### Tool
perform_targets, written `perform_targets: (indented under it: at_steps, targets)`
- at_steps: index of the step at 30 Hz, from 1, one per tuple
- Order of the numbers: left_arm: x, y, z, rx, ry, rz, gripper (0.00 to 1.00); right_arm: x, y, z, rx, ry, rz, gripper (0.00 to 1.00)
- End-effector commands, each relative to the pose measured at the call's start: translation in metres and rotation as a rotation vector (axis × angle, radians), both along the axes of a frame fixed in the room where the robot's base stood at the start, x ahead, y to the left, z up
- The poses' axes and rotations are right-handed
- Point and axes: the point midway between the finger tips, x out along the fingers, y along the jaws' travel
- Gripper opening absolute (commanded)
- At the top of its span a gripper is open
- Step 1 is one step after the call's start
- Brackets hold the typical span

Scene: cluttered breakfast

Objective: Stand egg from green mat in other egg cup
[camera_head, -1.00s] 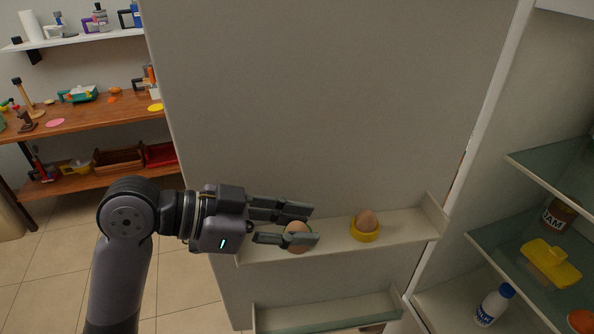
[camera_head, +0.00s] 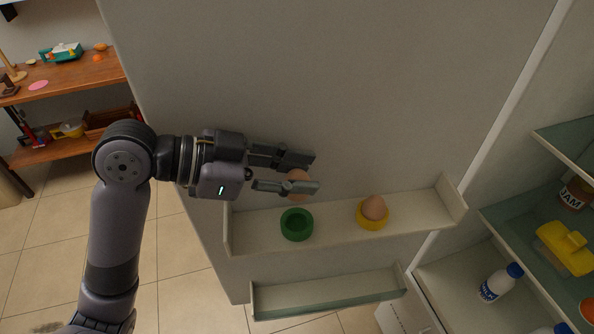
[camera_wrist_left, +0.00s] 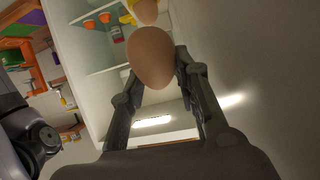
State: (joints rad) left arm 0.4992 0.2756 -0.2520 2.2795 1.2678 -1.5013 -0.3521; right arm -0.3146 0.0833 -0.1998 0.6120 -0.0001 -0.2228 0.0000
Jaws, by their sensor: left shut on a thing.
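My left gripper (camera_head: 314,172) is shut on a brown egg (camera_head: 298,178) and holds it in the air above the door shelf. The held egg also shows large between the fingers in the left wrist view (camera_wrist_left: 152,57). Below it, an empty green egg cup (camera_head: 297,236) stands on the shelf. To its right, a yellow egg cup (camera_head: 372,223) holds another brown egg (camera_head: 374,206) upright. That second egg shows partly at the top of the left wrist view (camera_wrist_left: 146,12). I see no green mat. My right gripper is not in view.
The cups stand on a narrow door shelf (camera_head: 260,236) with raised ends. A lower door shelf (camera_head: 330,297) is below. Fridge shelves at the right hold a yellow butter dish (camera_head: 565,250), a jam jar (camera_head: 577,194) and a milk bottle (camera_head: 497,285).

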Motion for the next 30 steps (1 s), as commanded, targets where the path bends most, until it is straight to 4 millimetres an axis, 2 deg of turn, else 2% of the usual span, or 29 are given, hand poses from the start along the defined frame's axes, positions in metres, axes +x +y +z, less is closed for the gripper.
perform_targets:
  at_steps: [10,18,22,23,30]
  targets:
    - [0.0,0.0,-0.03,0.002,-0.004,-0.001,0.11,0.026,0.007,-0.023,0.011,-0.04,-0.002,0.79]
    - [0.0,0.0,-0.053,0.001,-0.005,0.0,0.11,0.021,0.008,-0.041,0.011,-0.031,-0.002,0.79]
    - [0.0,0.0,-0.056,0.0,-0.005,0.0,0.11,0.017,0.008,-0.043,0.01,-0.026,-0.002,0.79]
    - [0.0,0.0,-0.056,0.0,-0.005,0.0,0.06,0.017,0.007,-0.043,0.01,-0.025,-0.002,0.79]
    - [0.0,0.0,-0.056,0.001,-0.005,0.0,0.05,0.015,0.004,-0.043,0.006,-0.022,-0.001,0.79]
